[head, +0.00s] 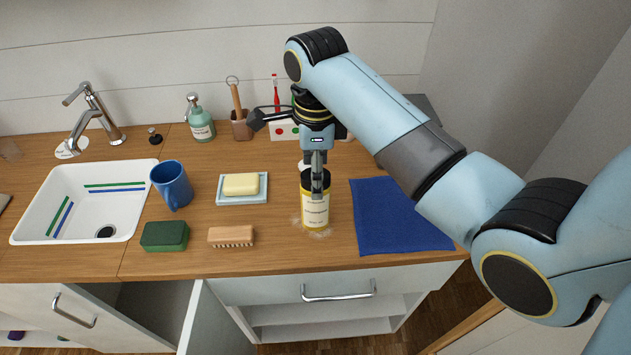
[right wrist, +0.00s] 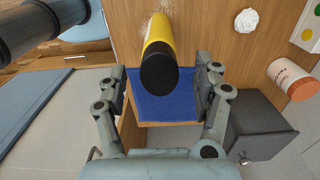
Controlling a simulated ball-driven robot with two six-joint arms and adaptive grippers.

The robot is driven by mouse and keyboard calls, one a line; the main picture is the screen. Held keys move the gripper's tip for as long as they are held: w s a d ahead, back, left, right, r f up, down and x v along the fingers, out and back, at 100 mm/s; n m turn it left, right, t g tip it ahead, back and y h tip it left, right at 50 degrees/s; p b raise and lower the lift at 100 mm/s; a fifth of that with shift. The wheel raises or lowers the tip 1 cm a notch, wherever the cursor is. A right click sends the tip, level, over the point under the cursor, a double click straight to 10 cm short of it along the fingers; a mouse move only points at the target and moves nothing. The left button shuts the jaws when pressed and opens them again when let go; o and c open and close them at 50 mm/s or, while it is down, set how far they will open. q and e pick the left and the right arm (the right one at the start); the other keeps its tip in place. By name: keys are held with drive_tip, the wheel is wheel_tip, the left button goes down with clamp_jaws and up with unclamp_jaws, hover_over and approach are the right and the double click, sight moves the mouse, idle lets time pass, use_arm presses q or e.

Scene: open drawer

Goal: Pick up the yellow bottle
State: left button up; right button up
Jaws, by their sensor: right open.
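The yellow bottle (head: 315,211) with a black cap stands upright on the wooden counter, left of the blue cloth. My right gripper (head: 317,185) is above and around its cap in the head view. In the right wrist view the bottle (right wrist: 160,52) shows between the two spread fingers of my right gripper (right wrist: 165,93), its black cap towards the camera. The fingers are open, and a gap shows on both sides of the cap. My left gripper is not in either view.
A soap dish (head: 228,203) and a wooden brush (head: 231,237) lie left of the bottle. The blue cloth (head: 400,216) lies right of it. Farther left are a blue mug (head: 172,185), a green sponge (head: 165,236) and the sink (head: 42,215). A drawer (head: 290,291) is below the counter's front edge.

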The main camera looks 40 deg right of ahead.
sight(316, 202)
drive_tip(key=shift+f, duration=1.15)
clamp_jaws()
